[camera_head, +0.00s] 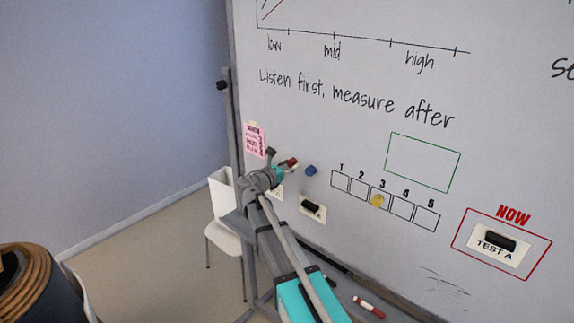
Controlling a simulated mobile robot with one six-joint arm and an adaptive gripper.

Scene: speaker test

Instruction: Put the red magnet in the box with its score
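The red magnet (292,162) shows on the whiteboard just right of my gripper's end, partly hidden by it. My gripper (283,169) is at the board beside the red magnet. I cannot tell whether its fingers touch or hold the magnet. A row of boxes numbered 1 to 5 is drawn to the right; box 1 (340,180) is nearest and box 5 (427,219) farthest. A yellow magnet (377,201) sits in box 3. A blue magnet (311,170) is between my gripper and box 1. The other boxes look empty.
A pink note (254,139) hangs at the board's left edge. A card with a black item (312,208) is below the blue magnet. The "TEST A" card (495,243) is in the red NOW frame. A red-and-white marker (369,307) lies below the board. A white chair (223,245) stands left.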

